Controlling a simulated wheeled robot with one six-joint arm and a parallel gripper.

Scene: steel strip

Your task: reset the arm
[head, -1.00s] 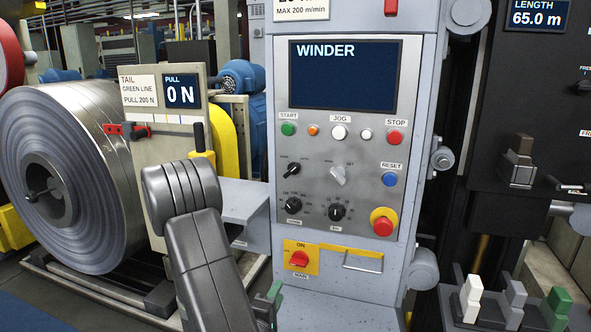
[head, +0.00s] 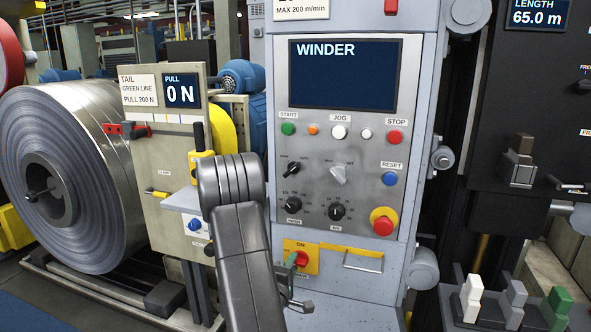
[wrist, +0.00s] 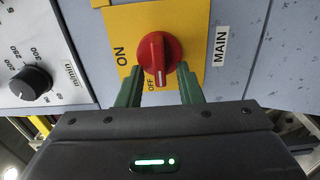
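My gripper (wrist: 160,92) has its two green fingers apart on either side of the red main switch knob (wrist: 157,58). I see no clear contact with the knob. The knob's white mark points toward the OFF label in the wrist view. In the head view a green finger of my gripper (head: 291,259) is at the left of the red knob (head: 302,258) on its yellow plate (head: 312,268). My dark grey arm comes up from below, and its wrist hides part of the panel's lower left.
The winder panel (head: 330,130) carries several buttons and dials, with a blue reset button (head: 390,179) and a red emergency stop (head: 382,225). A handle (head: 362,262) is right of the switch. The steel coil (head: 75,170) and tail plate (head: 150,180) stand left.

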